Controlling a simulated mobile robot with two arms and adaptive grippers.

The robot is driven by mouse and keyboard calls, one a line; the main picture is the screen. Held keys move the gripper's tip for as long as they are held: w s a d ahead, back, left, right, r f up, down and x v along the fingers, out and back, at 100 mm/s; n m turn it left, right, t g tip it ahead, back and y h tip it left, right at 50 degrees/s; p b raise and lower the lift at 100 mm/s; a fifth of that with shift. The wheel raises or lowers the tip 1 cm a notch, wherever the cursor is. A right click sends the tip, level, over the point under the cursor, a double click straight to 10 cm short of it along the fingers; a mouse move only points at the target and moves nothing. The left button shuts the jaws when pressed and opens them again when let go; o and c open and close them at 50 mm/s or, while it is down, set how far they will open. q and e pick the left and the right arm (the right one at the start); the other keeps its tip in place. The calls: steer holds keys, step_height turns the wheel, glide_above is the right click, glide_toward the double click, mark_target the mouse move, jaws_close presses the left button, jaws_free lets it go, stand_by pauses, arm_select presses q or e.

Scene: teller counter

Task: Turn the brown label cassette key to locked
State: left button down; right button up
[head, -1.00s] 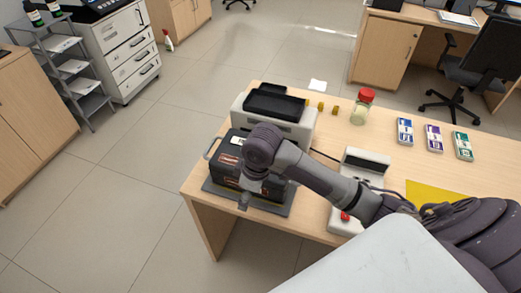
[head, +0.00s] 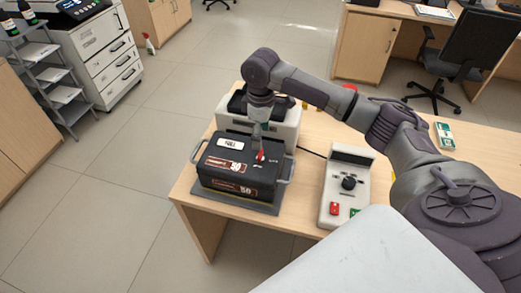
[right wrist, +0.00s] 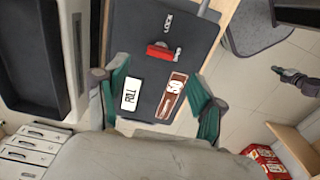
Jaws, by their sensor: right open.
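The dark cassette (head: 243,194) sits on a grey tray on the counter, with brown labels reading 50 and a white FULL label (head: 234,142) on top. Its brown label also shows in the right wrist view (right wrist: 171,97). A small red key (head: 260,156) stands on its top; in the right wrist view the key (right wrist: 158,52) lies crosswise, with LOCK printed beyond it and smaller, unreadable print by its end. My right gripper (right wrist: 160,98) points down over the cassette, open and empty, its green-padded fingers apart. In the head view it hangs just above the key. My left gripper is not in view.
A white machine with a black tray (right wrist: 30,55) stands right behind the cassette. A grey-white device (head: 346,190) with a black knob and red button stands to its right. Metal handles (head: 285,168) stick out at the cassette's sides. The counter's left edge is close.

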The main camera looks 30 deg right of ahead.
mark_target(260, 153)
step_height(260, 153, down, 8)
steer(key=shift+r+p, duration=0.15)
steer(key=shift+p, duration=0.15)
steer(key=c, duration=1.1)
